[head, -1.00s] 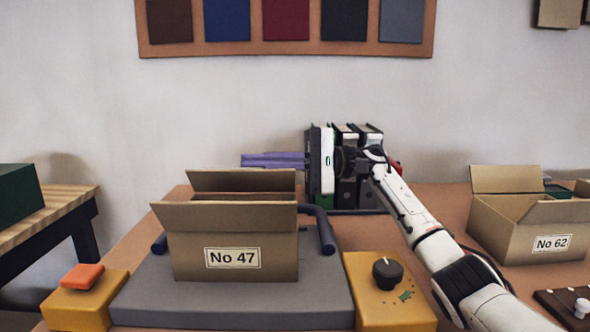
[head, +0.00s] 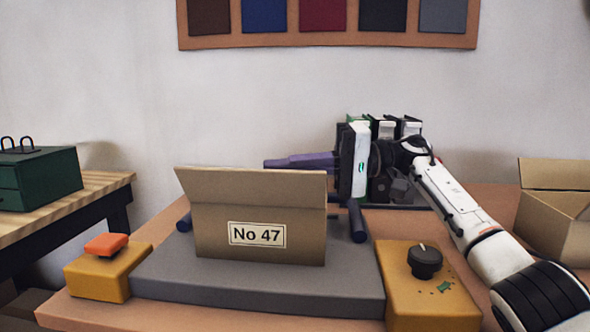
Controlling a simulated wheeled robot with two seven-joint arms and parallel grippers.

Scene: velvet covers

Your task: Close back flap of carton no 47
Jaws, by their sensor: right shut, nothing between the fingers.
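The carton no 47 (head: 215,240) stands upright on a grey platform (head: 250,290), its label facing me. Its front flap (head: 250,186) stands up and leans out toward me. The back flap does not show. The front flap hides the carton's opening, so I cannot tell how the back flap lies. My right gripper (head: 268,163) comes in from the right behind the carton. Its purple fingers are shut and empty, pointing left just above the top edge of the front flap. I cannot tell whether they touch the back flap. My left gripper is out of view.
A yellow box with a black knob (head: 425,260) stands right of the platform, and one with an orange button (head: 106,245) left. Dark binders (head: 385,130) stand behind my right gripper. Another open carton (head: 545,225) is at right. A green case (head: 40,180) sits on the side table.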

